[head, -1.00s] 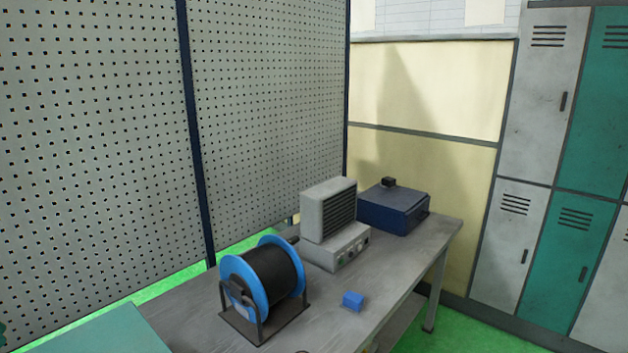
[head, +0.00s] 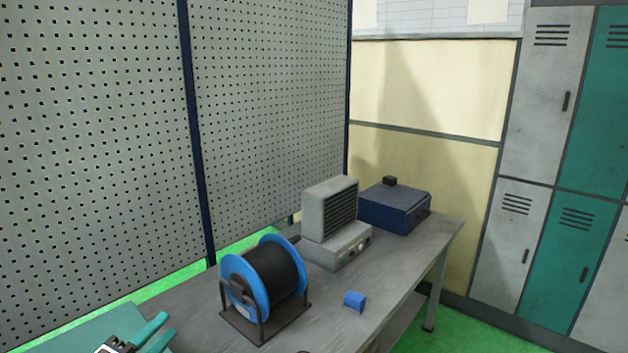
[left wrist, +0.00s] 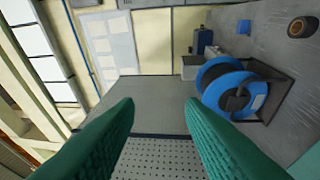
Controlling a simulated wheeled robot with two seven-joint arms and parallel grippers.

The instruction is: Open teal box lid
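A flat teal surface (head: 88,333), which looks like the top of the teal box, shows at the lower left of the head view, cut off by the frame's edge. My left gripper (head: 168,324) shows at the lower left, in front of or over its right part; I cannot tell whether they touch. In the left wrist view its two green fingers (left wrist: 160,105) are wide apart with nothing between them. A teal patch (left wrist: 308,165) at that view's lower right may be the box. My right gripper is not in view.
A blue cable spool (head: 268,277) stands on the grey table, with a grey machine (head: 332,225) and a dark blue box (head: 395,206) behind it. A small blue block (head: 355,301) lies near the front edge. A perforated panel (head: 270,110) runs along the left.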

